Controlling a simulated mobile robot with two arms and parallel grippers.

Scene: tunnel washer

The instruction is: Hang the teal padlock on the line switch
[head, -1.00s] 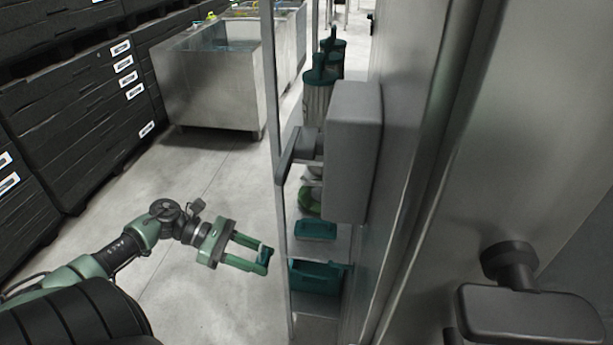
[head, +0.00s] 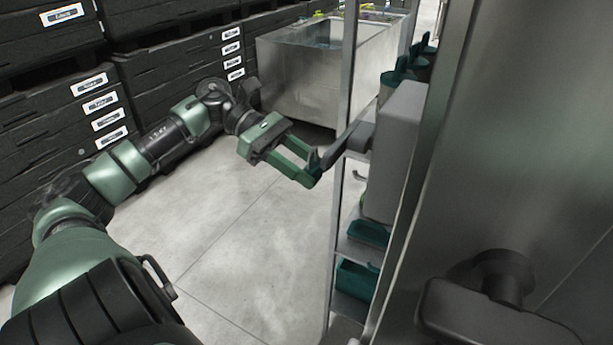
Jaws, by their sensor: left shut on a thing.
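My left gripper (head: 307,170) is shut on the small teal padlock (head: 314,160), of which only a dark teal bit shows between the fingertips. The line switch is a grey box (head: 398,150) on the metal wall, with a dark grey lever (head: 345,143) sticking out to the left. The gripper's tips are at the lever's left end in the picture; I cannot tell whether the padlock touches it. The padlock's shackle is not clearly visible. My right gripper is not in view.
A metal shelf rack with an upright post (head: 347,70) stands beside the switch, holding teal bins (head: 356,278). A large dark handle (head: 500,310) juts out at lower right. Black labelled crates (head: 180,75) and a steel tub (head: 300,80) stand behind. The floor (head: 240,230) is clear.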

